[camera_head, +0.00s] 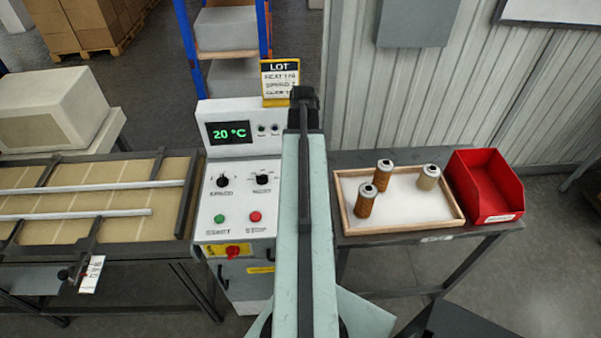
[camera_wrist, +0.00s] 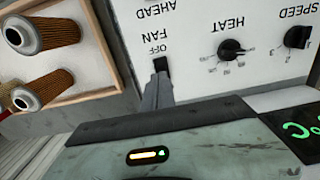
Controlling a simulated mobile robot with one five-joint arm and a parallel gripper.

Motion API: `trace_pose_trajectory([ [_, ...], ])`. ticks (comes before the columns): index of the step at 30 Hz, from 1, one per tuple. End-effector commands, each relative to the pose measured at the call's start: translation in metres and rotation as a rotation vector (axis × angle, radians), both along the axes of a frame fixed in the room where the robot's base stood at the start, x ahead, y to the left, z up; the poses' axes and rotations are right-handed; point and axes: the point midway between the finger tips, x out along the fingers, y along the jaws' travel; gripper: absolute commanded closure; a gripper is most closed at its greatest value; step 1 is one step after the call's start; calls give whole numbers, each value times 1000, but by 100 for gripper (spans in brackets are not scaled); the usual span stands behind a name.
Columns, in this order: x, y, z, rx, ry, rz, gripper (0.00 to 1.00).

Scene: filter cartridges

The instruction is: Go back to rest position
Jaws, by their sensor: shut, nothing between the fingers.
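My gripper (camera_wrist: 158,88) is shut and empty in the wrist view. Its tip is at the black fan switch (camera_wrist: 161,64), by the upside-down labels FAN and OFF. I cannot tell whether it touches the switch. The white control panel (camera_head: 210,165) stands left of my arm in the head view. My raised arm crosses the middle of that view and hides the panel's right part and the gripper. The heat knob (camera_wrist: 231,49) and the speed knob (camera_wrist: 297,37) show in the wrist view. The green display (camera_head: 231,133) reads 20 °C.
A wooden-rimmed tray (camera_head: 408,228) with three filter cartridges (camera_head: 366,203) stands on a table right of my arm, next to a red bin (camera_head: 487,185). A conveyor-like bench (camera_head: 100,205) lies left of the panel. A lot card (camera_head: 280,80) stands on top of the panel.

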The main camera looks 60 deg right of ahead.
Motion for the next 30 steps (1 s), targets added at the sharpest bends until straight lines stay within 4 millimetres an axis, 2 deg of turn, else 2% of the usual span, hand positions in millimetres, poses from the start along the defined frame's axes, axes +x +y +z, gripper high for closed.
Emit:
trace_pose_trajectory([
  [12,2,1,-2,0,0,5,100],
  [14,16,10,-5,0,0,31,100],
  [16,46,31,-11,1,-1,94,100],
  [17,63,44,-14,1,-1,130,100],
  [18,88,66,-19,1,-1,186,100],
  [20,124,106,-26,0,0,277,100],
  [21,145,135,-30,0,0,337,100],
  [23,173,180,-36,0,0,428,100],
  [24,189,211,-40,0,0,488,100],
  [26,209,260,-47,0,0,577,100],
  [27,220,294,-51,0,0,636,100],
  [29,231,344,-57,0,0,722,100],
  [30,235,377,-61,0,0,776,100],
])
